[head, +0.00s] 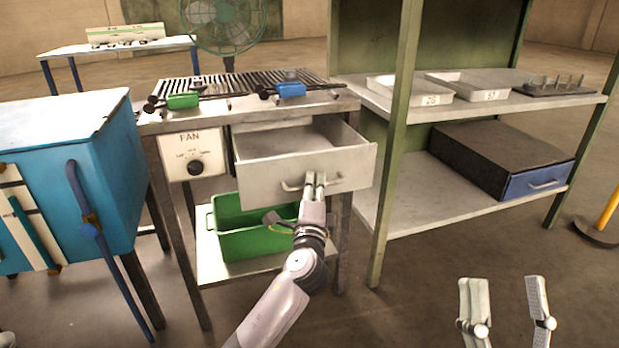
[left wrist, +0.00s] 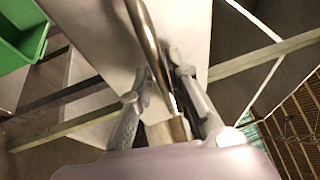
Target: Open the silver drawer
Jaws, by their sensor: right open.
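The silver drawer (head: 309,178) hangs under the slatted bench top and is pulled out, with its interior showing and looking empty. Its bar handle (head: 290,187) is on the front panel. My left gripper (head: 315,182) is at the handle, its fingers close together on it. In the left wrist view the metal handle (left wrist: 147,35) runs between the two fingers of my left gripper (left wrist: 165,80), which are closed about it. My right gripper (head: 504,295) is open and empty at the lower right, away from the bench.
A green bin (head: 250,238) stands on the lower shelf beneath the drawer. A FAN control box (head: 193,155) is left of it. A blue furnace cabinet (head: 75,190) stands at the left. A green-posted shelf (head: 450,205) with trays and a blue-fronted drawer box (head: 500,160) is at right.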

